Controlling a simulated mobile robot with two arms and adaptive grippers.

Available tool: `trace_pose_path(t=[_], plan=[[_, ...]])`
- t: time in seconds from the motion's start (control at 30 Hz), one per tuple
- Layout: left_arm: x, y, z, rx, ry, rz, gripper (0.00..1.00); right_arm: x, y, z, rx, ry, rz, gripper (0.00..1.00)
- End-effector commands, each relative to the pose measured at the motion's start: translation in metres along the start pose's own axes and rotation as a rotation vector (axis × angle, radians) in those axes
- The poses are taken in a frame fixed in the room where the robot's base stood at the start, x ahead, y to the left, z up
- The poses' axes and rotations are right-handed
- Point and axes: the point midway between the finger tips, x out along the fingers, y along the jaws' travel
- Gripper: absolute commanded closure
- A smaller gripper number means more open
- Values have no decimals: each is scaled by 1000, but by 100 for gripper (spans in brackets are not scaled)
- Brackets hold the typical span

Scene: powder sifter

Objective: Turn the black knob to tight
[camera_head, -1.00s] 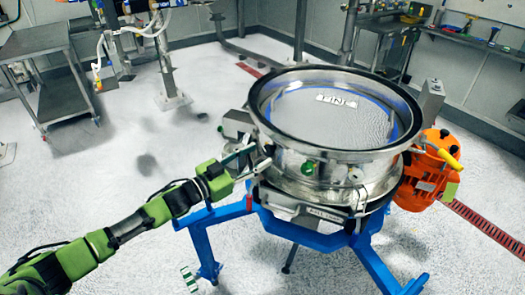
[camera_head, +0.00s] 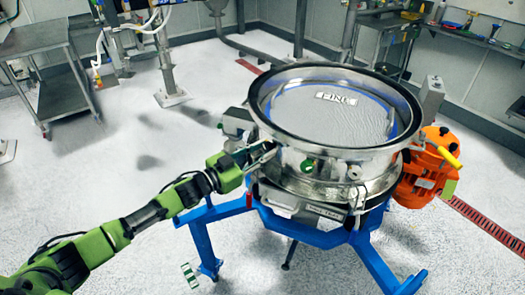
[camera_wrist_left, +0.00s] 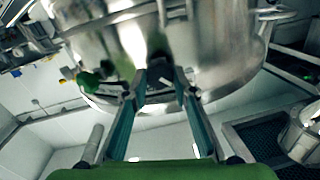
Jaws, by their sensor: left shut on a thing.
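The round steel sifter (camera_head: 325,180) stands on a blue frame, its mesh marked "FINE". My left gripper (camera_head: 268,152) is at the left side of its drum wall. In the left wrist view its two fingers reach up to the wall, shut on a small dark part (camera_wrist_left: 160,72) that I take for the black knob. The fingers hide most of it, and its turn position cannot be read. A green round fitting (camera_head: 307,166) sits right of the gripper in the head view; it also shows in the left wrist view (camera_wrist_left: 88,82). My right gripper is out of view.
An orange motor (camera_head: 425,175) with a yellow handle is on the sifter's right side. The blue frame's legs (camera_head: 203,245) spread below. A steel trolley (camera_head: 40,75) stands at the back left. The floor at left is clear.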

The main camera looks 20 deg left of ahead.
Motion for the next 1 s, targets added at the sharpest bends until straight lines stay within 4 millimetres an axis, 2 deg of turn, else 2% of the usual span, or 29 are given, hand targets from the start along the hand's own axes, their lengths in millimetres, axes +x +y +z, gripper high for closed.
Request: trace_pose_path(t=[0.37, 1.0], plan=[[0, 1, 1, 170, 0, 0, 96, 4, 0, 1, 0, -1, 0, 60], [0, 2, 2, 769, 1, 0, 96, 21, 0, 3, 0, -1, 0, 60]])
